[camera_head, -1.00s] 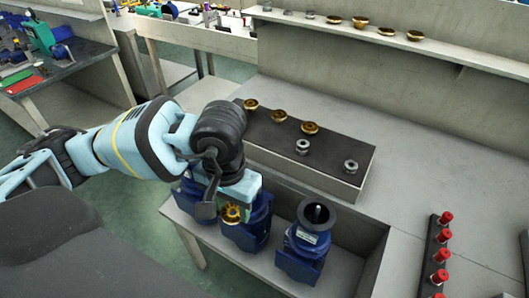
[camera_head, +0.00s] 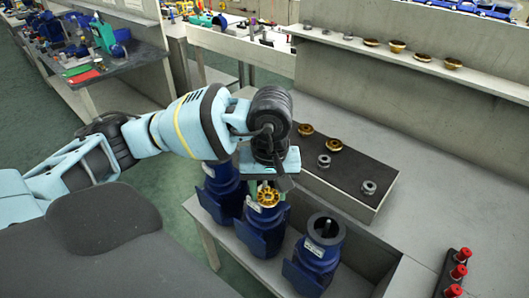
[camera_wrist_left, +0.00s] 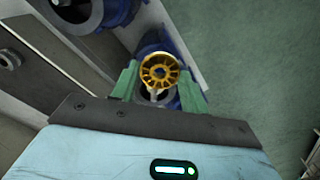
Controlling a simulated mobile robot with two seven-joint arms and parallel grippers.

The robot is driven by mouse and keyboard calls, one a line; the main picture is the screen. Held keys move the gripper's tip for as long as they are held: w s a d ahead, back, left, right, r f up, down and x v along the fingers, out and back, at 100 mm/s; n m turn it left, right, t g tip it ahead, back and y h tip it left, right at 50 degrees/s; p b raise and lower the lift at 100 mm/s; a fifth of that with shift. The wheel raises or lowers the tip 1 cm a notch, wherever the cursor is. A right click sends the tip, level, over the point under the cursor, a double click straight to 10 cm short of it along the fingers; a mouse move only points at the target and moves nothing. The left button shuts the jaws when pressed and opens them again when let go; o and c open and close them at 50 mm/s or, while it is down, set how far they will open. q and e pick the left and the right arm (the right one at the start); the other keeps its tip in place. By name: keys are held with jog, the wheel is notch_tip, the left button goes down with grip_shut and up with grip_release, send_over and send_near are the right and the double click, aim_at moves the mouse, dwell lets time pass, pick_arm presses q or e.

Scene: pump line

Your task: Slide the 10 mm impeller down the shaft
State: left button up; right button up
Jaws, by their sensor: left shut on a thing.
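My left gripper (camera_head: 268,190) is shut on a gold, spoked impeller (camera_head: 268,197). In the left wrist view the impeller (camera_wrist_left: 160,69) sits between the green fingertips (camera_wrist_left: 160,82). It is at the top of the middle blue pump (camera_head: 262,238); a pale piece, perhaps the shaft, shows just below it in the wrist view. I cannot tell whether the impeller is around the shaft. The pump's opening is mostly hidden by the gripper and impeller. My right gripper is out of view.
A blue pump (camera_head: 317,252) with an open top stands to the right, another (camera_head: 222,186) to the left. Behind them a dark mat (camera_head: 345,187) holds gold impellers (camera_head: 334,145) and silver parts (camera_head: 369,187). Red-topped items (camera_head: 461,256) stand at right. A shelf (camera_head: 425,64) holds more parts.

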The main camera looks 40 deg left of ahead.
pick_arm(q)
jog(key=w+a+r+n, duration=0.1)
jog(key=n, duration=0.2)
jog(key=w+a+r+n, duration=0.1)
jog(key=w+a+n, duration=0.1)
jog(key=n, duration=0.1)
jog(key=w+a+r+n, duration=0.1)
jog(key=w+a+n, duration=0.1)
jog(key=n, duration=0.1)
jog(key=shift+w+r+n, duration=0.2)
jog(key=shift+r+n, duration=0.1)
jog(key=shift+f, duration=0.85)
jog(key=shift+f+b, duration=0.6)
jog(key=shift+f, duration=0.45)
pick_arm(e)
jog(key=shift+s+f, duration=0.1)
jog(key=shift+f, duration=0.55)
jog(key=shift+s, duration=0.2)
